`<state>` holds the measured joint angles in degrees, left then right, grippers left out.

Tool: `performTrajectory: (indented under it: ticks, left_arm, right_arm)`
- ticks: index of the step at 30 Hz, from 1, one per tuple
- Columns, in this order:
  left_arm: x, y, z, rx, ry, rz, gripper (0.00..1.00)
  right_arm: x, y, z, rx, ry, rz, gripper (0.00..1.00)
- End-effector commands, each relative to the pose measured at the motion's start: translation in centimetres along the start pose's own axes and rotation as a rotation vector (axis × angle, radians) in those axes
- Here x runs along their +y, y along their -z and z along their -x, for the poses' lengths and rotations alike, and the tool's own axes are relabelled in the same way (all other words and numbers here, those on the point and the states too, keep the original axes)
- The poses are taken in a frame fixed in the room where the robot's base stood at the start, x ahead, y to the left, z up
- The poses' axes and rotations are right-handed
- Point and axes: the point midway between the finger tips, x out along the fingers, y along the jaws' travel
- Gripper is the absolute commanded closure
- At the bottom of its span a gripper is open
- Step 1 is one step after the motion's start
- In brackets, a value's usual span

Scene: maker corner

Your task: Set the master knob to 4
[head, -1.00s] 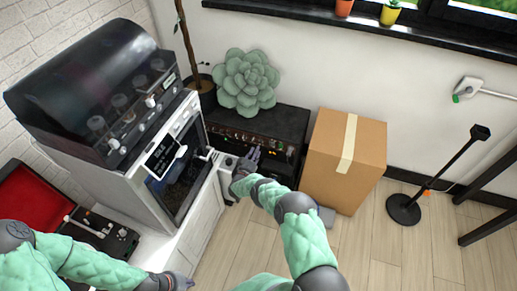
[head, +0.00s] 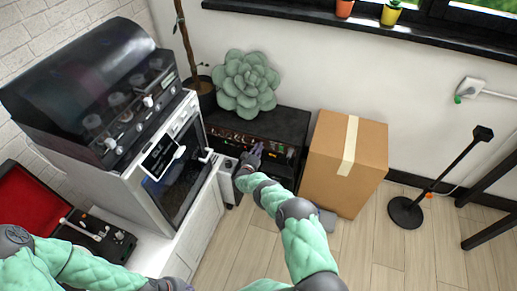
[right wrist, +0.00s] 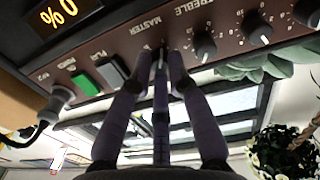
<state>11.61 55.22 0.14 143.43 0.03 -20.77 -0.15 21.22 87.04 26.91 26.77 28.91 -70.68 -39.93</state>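The black amplifier (head: 285,125) stands low by the wall, its brown control panel (right wrist: 130,50) facing my right gripper. In the right wrist view the MASTER label shows just above my right gripper (right wrist: 160,62). Its fingers converge around the master knob and appear shut on it. The knob is mostly hidden between them, and its pointer and setting cannot be read. The right gripper also shows at the panel in the head view (head: 253,156). My left gripper (head: 170,285) is at the bottom edge, partly cut off; its fingers are unclear.
The treble knob (right wrist: 205,46) and another knob (right wrist: 257,28) sit right of the fingers. A green switch (right wrist: 86,84), a grey switch (right wrist: 112,72) and a plugged cable (right wrist: 58,98) are to the left. A cardboard box (head: 335,180) stands right of the amplifier, a white cabinet (head: 202,225) left.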

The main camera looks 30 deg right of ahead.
Motion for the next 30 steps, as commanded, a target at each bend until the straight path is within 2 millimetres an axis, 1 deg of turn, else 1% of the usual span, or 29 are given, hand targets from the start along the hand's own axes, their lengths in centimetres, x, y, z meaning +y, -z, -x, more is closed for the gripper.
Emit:
performTrajectory:
  ticks: [5, 11, 17, 30]
  left_arm:
    - [0.0, 0.0, 0.0, 0.0, 0.0, 0.0, 1.0]
    - [0.0, 0.0, 0.0, 0.0, 0.0, 0.0, 1.0]
    - [0.0, -0.01, 0.0, 0.0, 0.0, 0.0, 1.0]
    - [0.0, -0.01, 0.0, 0.0, 0.0, 0.0, 1.0]
  right_arm:
    - [-0.03, 0.08, -0.01, 0.001, 0.0, -0.021, 1.0]
    - [-0.03, 0.1, -0.01, -0.001, 0.001, -0.106, 1.0]
    - [-0.01, 0.12, 0.0, -0.006, 0.001, -0.26, 1.0]
    - [0.06, 0.15, -0.03, -0.018, 0.004, -0.679, 1.0]
